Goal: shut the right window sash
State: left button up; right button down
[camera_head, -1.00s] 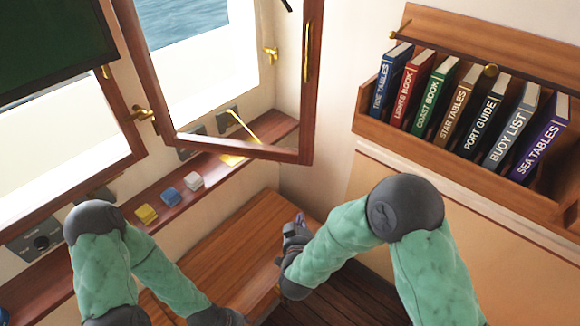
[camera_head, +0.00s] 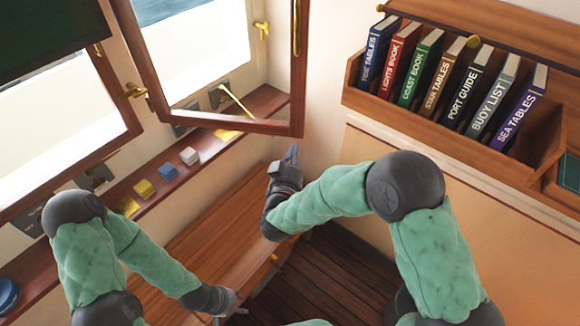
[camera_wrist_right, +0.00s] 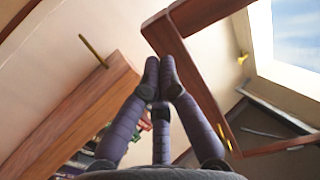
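The right window sash (camera_head: 222,124) is a wooden frame standing open, swung into the room. A brass handle (camera_head: 296,22) is on its free upright. In the right wrist view the sash (camera_wrist_right: 190,75) runs down just right of my fingers. My right gripper (camera_head: 291,154) is just below the sash's lower free corner in the head view; contact is not visible. In the right wrist view its fingertips (camera_wrist_right: 160,75) are together with nothing between them. My left gripper (camera_head: 236,303) is low, over the bench edge, away from the sash; its fingers are too small to read.
A ledge under the windows carries yellow (camera_head: 144,189), white (camera_head: 189,156) and other small blocks. A brass latch (camera_head: 261,29) is on the window surround. A bookshelf (camera_head: 440,125) is on the right wall. A wooden bench (camera_head: 205,225) lies below the ledge.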

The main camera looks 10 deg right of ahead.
aim_at(298, 134)
jog(key=shift+b+x, duration=0.35)
jog(key=shift+x, duration=2.25)
